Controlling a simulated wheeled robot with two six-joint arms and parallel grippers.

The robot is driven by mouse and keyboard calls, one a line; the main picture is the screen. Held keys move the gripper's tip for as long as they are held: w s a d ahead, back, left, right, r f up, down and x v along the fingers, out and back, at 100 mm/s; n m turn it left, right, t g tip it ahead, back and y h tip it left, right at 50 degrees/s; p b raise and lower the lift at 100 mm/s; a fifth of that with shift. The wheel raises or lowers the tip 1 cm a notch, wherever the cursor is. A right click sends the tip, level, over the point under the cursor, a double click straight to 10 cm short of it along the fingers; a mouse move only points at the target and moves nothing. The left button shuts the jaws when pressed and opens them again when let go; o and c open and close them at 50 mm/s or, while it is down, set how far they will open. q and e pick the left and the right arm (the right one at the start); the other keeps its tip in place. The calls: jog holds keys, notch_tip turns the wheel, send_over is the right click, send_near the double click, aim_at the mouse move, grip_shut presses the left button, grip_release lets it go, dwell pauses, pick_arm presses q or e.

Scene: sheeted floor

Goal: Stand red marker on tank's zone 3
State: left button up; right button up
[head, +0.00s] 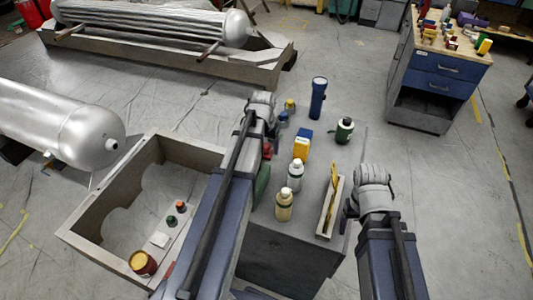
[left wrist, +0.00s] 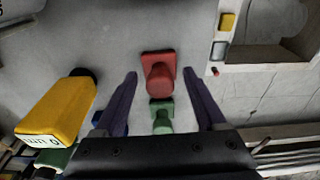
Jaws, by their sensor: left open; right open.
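The red marker (left wrist: 158,75), a red block with a square base and a round stub, lies between the two spread fingers of my left gripper (left wrist: 160,82) in the left wrist view. Contact cannot be told. In the head view the red marker (head: 267,151) is partly hidden by my left arm. My left gripper (head: 270,136) is open over the bench there. A green marker (left wrist: 162,117) is close behind the red one. My right gripper (head: 350,209) is open and empty at the bench's right side. A silver tank (head: 70,125) lies at left; no zone marking is readable.
The bench top (head: 318,180) holds bottles, a yellow-blue box (head: 302,145), a flashlight (head: 318,98) and a narrow tray (head: 329,210). An open crate (head: 85,238) with small items stands left. A second tank (head: 150,20) and a blue cabinet (head: 436,75) are behind.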

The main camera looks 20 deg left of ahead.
pick_arm(q)
jog(key=shift+c, duration=0.3)
grip_shut()
jog(key=shift+r, duration=0.1)
dwell(0.4)
